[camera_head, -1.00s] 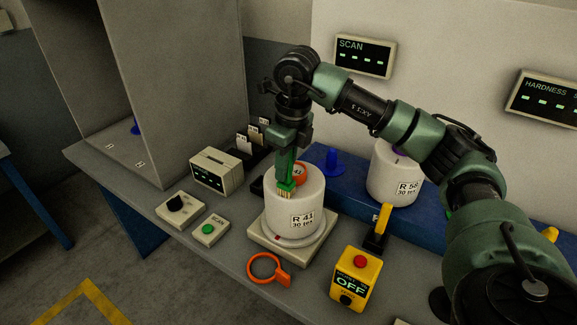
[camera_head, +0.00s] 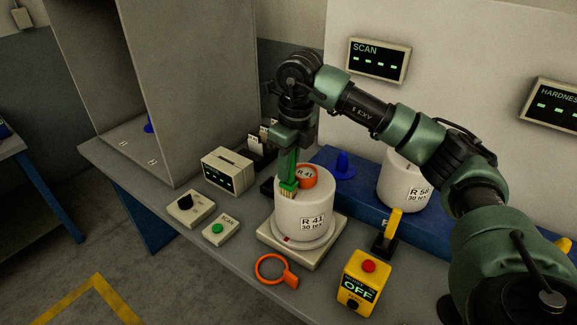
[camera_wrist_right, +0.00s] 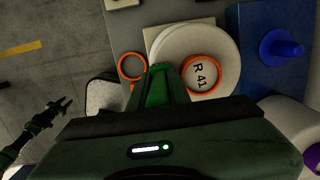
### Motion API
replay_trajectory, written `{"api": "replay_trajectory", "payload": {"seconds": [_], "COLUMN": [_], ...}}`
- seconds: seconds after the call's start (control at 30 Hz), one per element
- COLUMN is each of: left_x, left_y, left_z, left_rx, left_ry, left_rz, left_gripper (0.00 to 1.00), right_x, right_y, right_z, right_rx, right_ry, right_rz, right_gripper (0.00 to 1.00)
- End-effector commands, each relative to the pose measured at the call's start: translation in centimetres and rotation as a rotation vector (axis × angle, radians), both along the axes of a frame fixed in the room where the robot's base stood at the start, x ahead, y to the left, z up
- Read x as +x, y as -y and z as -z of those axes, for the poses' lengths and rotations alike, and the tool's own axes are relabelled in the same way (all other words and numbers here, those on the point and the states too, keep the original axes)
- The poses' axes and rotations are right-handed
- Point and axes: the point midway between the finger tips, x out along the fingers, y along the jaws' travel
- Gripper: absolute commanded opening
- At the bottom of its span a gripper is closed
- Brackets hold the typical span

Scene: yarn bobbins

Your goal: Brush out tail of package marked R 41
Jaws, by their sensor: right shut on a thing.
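The white package marked R 41 (camera_head: 303,205) stands upright on a square pale stand (camera_head: 268,232). An orange ring (camera_wrist_right: 187,76) with R 41 inside it shows on its top. A small red mark (camera_head: 288,239) shows low at its front edge. My right gripper (camera_head: 289,160) is shut on a green brush (camera_head: 289,180) and points down. The pale bristles are at the package's top left edge; I cannot tell whether they touch it. The brush (camera_wrist_right: 158,87) hides part of the package in the wrist view. My left gripper (camera_wrist_right: 58,108), small in that view, looks open and empty, away from the table.
An orange ring with a handle (camera_head: 277,270) lies in front of the stand. A yellow box reading OFF (camera_head: 363,282) stands to its right. A package marked R 58 (camera_head: 405,182) sits on the blue platform (camera_head: 352,205). A SCAN button box (camera_head: 221,229) and knob box (camera_head: 189,207) are left.

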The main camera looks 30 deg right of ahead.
Motion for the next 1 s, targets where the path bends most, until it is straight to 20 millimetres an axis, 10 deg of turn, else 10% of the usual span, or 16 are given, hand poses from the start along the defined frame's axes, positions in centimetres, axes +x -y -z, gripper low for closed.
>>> {"api": "replay_trajectory", "payload": {"seconds": [1.0], "left_x": [0.0], "left_y": [0.0], "left_z": [0.6], "left_rx": [0.000], "left_ry": [0.000], "left_rz": [0.000], "left_gripper": [0.36], "right_x": [-1.1], "right_y": [0.7], "right_z": [0.3], "right_rx": [-0.001], "right_ry": [-0.004], "right_rz": [0.001], "right_gripper": [0.00]}}
